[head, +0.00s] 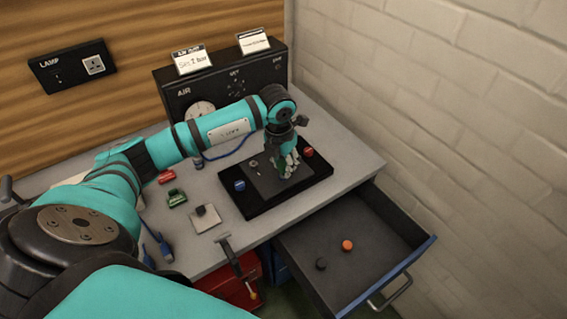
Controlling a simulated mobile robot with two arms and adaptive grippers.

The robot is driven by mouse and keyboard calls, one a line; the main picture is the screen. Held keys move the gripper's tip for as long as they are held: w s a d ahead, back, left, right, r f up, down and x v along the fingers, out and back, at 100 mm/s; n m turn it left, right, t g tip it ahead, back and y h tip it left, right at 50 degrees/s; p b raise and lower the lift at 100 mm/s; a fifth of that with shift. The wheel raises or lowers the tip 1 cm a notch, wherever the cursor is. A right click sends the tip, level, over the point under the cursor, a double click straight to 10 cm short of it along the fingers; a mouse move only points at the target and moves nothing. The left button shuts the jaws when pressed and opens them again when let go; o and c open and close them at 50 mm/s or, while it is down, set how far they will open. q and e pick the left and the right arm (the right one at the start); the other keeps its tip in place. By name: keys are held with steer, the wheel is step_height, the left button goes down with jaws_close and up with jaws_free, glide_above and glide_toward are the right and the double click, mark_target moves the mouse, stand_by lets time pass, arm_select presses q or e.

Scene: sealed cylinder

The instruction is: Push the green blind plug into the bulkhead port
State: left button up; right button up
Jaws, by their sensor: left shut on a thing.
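My left gripper (288,172) points down over the dark board (320,187) on the bench. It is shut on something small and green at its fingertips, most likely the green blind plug. The fingers hide most of it. I cannot tell whether it touches the port or is in it. The bulkhead port is not clearly visible; the grey plate (263,187) under the gripper has small fittings. A blue cap (239,185) is at the board's left and a red cap (308,152) at its right. My right gripper is not in view.
The black AIR panel (175,92) with a gauge stands behind. Left of the board are a green block (176,198), a red piece (166,176) and a white tile (204,221) with a black knob. The open drawer (376,262) holds an orange disc (347,245) and a black disc (321,263).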

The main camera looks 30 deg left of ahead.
mark_target(281, 166)
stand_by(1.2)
arm_select(q)
steer(key=shift+f+b, duration=0.65)
steer(key=shift+b, duration=0.15)
steer(key=o, duration=1.1)
steer(key=shift+r, duration=0.15)
steer(key=r, duration=0.4)
steer(key=s+r, duration=0.1)
steer(key=r, duration=0.6)
steer(key=shift+s+r, duration=0.2)
steer(key=shift+r, duration=0.2)
